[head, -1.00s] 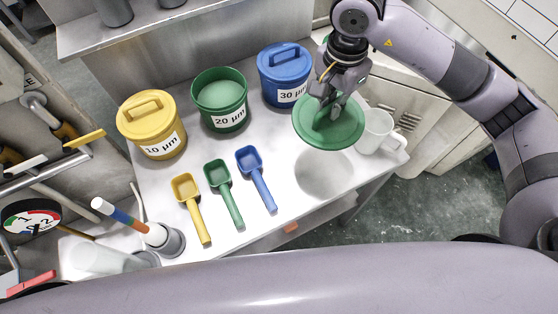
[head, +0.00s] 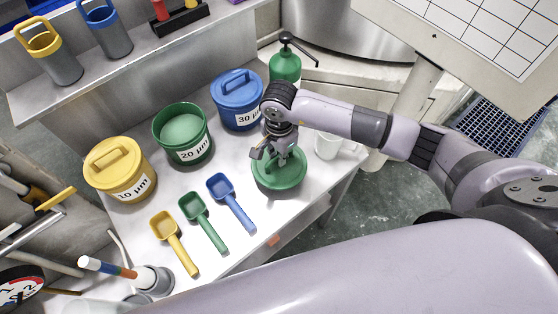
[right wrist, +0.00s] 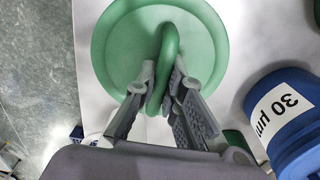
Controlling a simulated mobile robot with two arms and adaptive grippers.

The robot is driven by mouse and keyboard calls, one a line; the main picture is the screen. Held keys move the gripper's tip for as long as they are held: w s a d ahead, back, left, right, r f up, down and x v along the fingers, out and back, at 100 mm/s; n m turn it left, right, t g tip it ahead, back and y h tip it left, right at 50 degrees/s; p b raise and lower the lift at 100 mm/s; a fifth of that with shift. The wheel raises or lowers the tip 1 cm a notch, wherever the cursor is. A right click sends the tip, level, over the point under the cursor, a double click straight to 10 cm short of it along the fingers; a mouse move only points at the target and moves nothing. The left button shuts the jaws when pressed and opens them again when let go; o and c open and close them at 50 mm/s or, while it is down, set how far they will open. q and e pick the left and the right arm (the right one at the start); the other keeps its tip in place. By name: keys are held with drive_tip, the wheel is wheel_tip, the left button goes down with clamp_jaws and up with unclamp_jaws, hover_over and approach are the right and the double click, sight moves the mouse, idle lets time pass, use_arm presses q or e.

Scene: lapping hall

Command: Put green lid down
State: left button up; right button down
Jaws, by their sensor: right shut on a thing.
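The green lid (head: 277,181) is flat and level over the right part of the white bench, at or very near its surface; I cannot tell whether it touches. My right gripper (head: 283,157) is above it, shut on its raised handle. In the right wrist view, the fingers (right wrist: 165,90) are on either side of the handle of the lid (right wrist: 115,50). The green tub (head: 183,135) marked 20 µm stands open to the left, full of pale green matter. My left gripper is not in view.
The blue tub (head: 236,103) is behind the lid and the white mug (head: 328,146) stands close on its right. The yellow tub (head: 120,172) is at the left. Yellow, green and blue scoops (head: 234,205) lie in front. A green pump bottle (head: 285,66) stands behind.

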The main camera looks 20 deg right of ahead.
wheel_tip(320, 180, down, 4)
drive_tip(key=shift+f+p, duration=0.1)
drive_tip(key=shift+p, duration=0.4)
drive_tip(key=shift+f, duration=0.15)
drive_tip(key=shift+f+b, duration=0.2)
drive_tip(key=shift+b, duration=0.1)
drive_tip(key=c, duration=1.7)
unclamp_jaws()
drive_tip(key=shift+r, duration=0.1)
